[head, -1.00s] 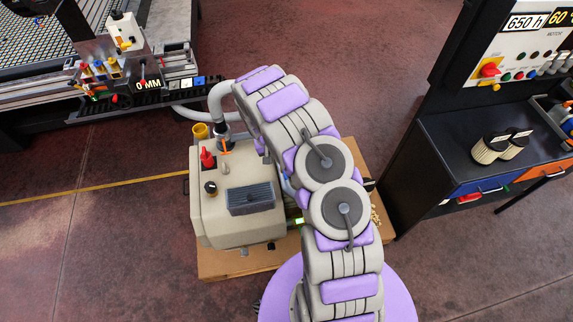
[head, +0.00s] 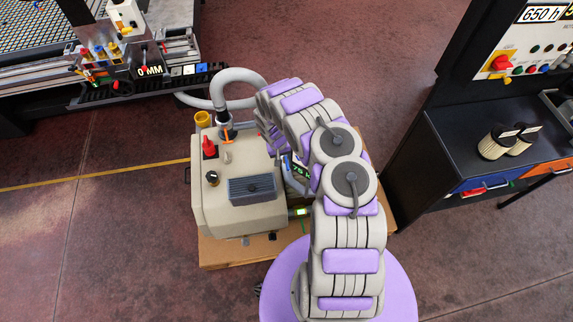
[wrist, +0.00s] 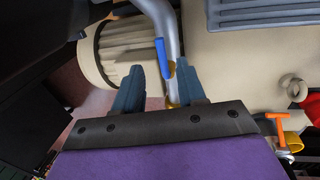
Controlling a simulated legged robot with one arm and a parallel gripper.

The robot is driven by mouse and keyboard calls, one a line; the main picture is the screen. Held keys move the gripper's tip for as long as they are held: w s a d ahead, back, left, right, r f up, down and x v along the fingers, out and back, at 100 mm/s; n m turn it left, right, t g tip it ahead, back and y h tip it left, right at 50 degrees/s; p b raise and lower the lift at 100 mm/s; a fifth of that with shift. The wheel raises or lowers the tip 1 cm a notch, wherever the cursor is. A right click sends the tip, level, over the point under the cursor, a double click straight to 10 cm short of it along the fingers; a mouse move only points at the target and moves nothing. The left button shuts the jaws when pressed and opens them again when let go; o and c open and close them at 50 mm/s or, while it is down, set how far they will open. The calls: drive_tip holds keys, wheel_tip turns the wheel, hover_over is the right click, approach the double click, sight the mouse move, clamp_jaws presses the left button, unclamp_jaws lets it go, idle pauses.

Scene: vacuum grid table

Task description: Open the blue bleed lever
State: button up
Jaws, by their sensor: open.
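The blue bleed lever (wrist: 162,57) shows in the wrist view on a grey pipe (wrist: 165,20), with an orange-yellow fitting at its lower end. It lies along the pipe, between and just beyond the fingertips of my gripper (wrist: 160,78). My gripper is open, with one finger on each side of the pipe line and nothing held. I cannot tell whether a finger touches the lever. In the head view a small blue piece, likely the lever (head: 286,165), shows at the right side of the beige pump unit (head: 245,215). My arm hides most of the gripper there.
A ribbed motor housing (wrist: 120,45) lies left of the pipe in the wrist view. An orange handle (wrist: 276,118) and a yellow cup (wrist: 292,141) are at the right. A grey hose (head: 240,75) arches behind the unit. A dark cabinet (head: 480,140) stands at the right.

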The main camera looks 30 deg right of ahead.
sight(287, 166)
drive_tip(key=f, duration=0.4)
drive_tip(key=shift+s+d, duration=0.15)
drive_tip(key=shift+d, duration=0.25)
drive_tip(key=shift+a+f, duration=0.1)
drive_tip(key=shift+f, duration=0.8)
drive_tip(key=shift+d, duration=0.3)
drive_tip(key=shift+c, duration=1.3)
drive_tip(key=shift+a, duration=0.15)
clamp_jaws()
